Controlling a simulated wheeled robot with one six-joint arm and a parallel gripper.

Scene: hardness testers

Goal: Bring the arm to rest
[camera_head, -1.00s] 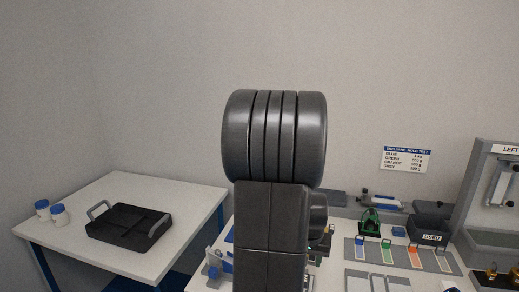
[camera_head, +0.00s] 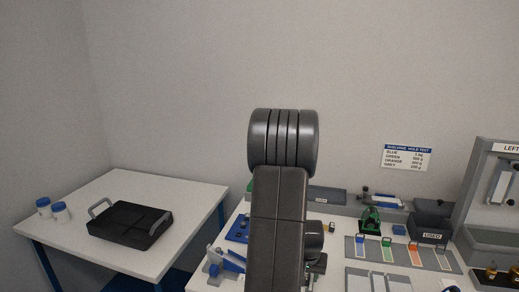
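My arm stands in the middle of the head view, in front of the right-hand work table (camera_head: 328,275). Its dark grey links cover part of that table. My gripper is not in view, so I cannot see whether it holds anything.
A side table (camera_head: 185,195) at the left carries a black tray (camera_head: 131,223) with grey handles and two white jars with blue lids (camera_head: 60,211). The work table holds a strip of coloured clips (camera_head: 386,243), a dark box marked USED (camera_head: 432,222) and a grey stand (camera_head: 474,195) at the right.

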